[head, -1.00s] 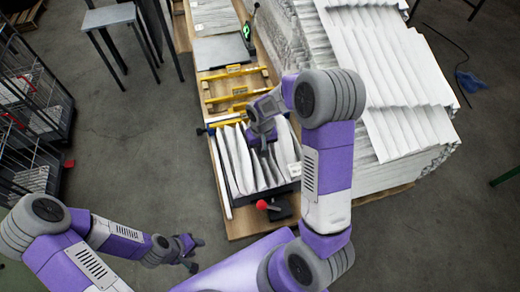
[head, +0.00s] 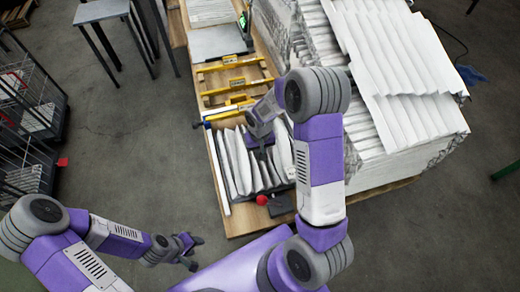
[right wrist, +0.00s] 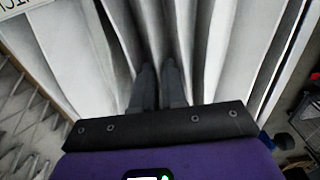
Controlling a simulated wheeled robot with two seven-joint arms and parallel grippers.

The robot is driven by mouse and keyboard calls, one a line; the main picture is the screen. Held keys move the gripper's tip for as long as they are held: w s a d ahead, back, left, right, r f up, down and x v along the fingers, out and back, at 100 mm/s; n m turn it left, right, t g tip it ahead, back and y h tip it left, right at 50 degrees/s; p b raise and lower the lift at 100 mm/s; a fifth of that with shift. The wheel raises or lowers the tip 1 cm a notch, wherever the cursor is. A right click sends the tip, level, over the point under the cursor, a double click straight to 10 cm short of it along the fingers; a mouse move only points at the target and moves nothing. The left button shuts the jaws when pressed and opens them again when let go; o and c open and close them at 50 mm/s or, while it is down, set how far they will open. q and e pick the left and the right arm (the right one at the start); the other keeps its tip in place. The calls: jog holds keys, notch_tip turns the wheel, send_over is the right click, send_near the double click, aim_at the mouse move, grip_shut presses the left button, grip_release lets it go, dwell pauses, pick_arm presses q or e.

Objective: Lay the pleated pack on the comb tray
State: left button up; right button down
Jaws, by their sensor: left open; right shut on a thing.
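The white pleated pack (head: 236,160) lies at the near end of the long wooden bench, its folds running away from me. It fills most of the right wrist view (right wrist: 215,50). My right gripper (right wrist: 158,72) is shut on a fold of the pack, its two dark fingers close together among the pleats. My left gripper (head: 196,254) is open and empty, left of the bench.
Yellow-barred frames (head: 232,82) lie on the bench beyond the pack. A red knob (head: 262,200) stands at its near edge. A tall stack of white pleated sheets (head: 405,80) stands close on the right.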

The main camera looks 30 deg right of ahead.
jog(key=shift+f+b, duration=0.25)
jog(key=shift+b, duration=0.1)
dwell(0.4)
jog(key=c, duration=1.5)
grip_release()
jog(key=shift+o, duration=0.2)
jog(key=shift+r+p, duration=1.55)
jog(key=shift+r, duration=0.75)
jog(key=o, duration=0.6)
jog(key=shift+c, duration=0.2)
